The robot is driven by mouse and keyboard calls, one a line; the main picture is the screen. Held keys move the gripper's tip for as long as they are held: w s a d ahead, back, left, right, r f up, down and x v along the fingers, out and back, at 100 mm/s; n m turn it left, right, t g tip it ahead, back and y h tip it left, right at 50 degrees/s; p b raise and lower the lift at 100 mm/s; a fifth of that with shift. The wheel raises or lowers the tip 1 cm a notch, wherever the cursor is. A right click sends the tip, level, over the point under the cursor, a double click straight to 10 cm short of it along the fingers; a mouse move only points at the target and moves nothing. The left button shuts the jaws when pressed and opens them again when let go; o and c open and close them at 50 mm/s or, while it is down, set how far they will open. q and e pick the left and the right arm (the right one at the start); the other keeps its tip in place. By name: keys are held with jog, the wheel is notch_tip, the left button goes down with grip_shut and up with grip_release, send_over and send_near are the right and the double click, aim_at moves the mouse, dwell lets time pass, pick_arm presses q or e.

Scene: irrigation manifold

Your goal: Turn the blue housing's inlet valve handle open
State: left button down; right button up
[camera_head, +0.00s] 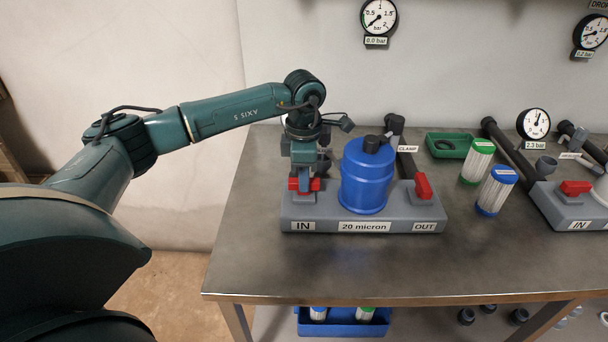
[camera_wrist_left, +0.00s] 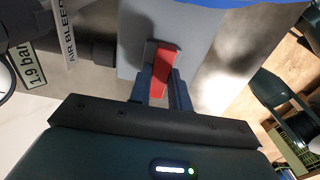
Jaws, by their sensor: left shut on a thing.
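The blue housing (camera_head: 367,178) stands upright on a grey base (camera_head: 341,226) labelled IN, 20 micron and OUT. Its red inlet valve handle (camera_head: 306,184) sits at the IN end, left of the housing. My left gripper (camera_head: 304,178) points down over that handle. In the left wrist view, the two fingers (camera_wrist_left: 163,88) are shut around the red handle (camera_wrist_left: 165,66), one on each side. The red outlet handle (camera_head: 423,186) at the OUT end stands tilted and free. My right gripper does not show in either view.
A green filter cartridge (camera_head: 477,161) and a blue one (camera_head: 495,190) stand right of the base, near a green tray (camera_head: 449,145). Another grey base (camera_head: 573,212) with a red handle is at the far right. The bench front (camera_head: 400,275) is clear. A gauge (camera_head: 378,18) labelled 0.0 bar hangs above.

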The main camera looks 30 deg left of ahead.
pick_arm(q)
jog(key=c, duration=1.3)
grip_release()
notch_tip(320, 180, up, 13)
jog(key=shift+r, duration=0.15)
